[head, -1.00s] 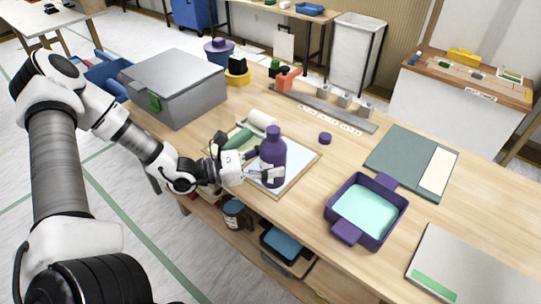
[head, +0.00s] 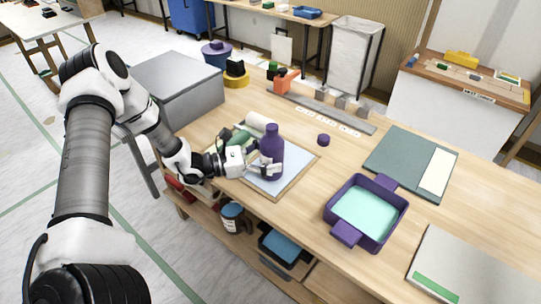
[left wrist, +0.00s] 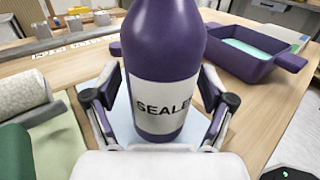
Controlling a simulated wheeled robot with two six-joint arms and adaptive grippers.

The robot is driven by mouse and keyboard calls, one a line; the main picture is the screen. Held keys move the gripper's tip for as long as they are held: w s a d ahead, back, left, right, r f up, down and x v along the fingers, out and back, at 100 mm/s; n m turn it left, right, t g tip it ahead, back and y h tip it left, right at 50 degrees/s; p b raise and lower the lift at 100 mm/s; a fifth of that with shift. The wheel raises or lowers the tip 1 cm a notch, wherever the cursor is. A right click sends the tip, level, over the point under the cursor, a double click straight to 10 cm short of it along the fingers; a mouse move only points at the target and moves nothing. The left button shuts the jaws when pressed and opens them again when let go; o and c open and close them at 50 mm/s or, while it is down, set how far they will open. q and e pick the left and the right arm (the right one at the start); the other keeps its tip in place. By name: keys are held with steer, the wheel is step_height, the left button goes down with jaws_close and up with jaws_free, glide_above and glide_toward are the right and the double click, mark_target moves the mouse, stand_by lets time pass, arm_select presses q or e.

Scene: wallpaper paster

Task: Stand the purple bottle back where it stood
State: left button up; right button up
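The purple bottle (head: 272,158) is upright over the light blue sheet (head: 290,160) of a wood-edged board at the middle of the table. I cannot tell whether its base touches the sheet. My left gripper (head: 264,166) comes in from the left with its fingers on either side of the bottle's lower body. In the left wrist view the bottle (left wrist: 165,55) fills the middle, its white label reading "SEALE" facing me. The fingertips there lie against both its sides. My right gripper is not in view.
A purple tray (head: 339,233) with a teal inside is nearer right. A grey box (head: 178,88) stands at back left. Bare tabletop separates board and tray.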

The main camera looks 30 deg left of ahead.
arm_select(q)
steer(key=shift+r, duration=0.2)
steer(key=p+v, duration=0.5)
steer(key=v, duration=0.6)
steer(key=shift+s+a+r, duration=0.15)
steer(key=shift+s+a, duration=0.1)
steer(key=shift+a, duration=0.05)
steer(key=shift+s+a, duration=0.1)
steer(key=shift+s, duration=0.05)
steer(key=shift+f, duration=0.2)
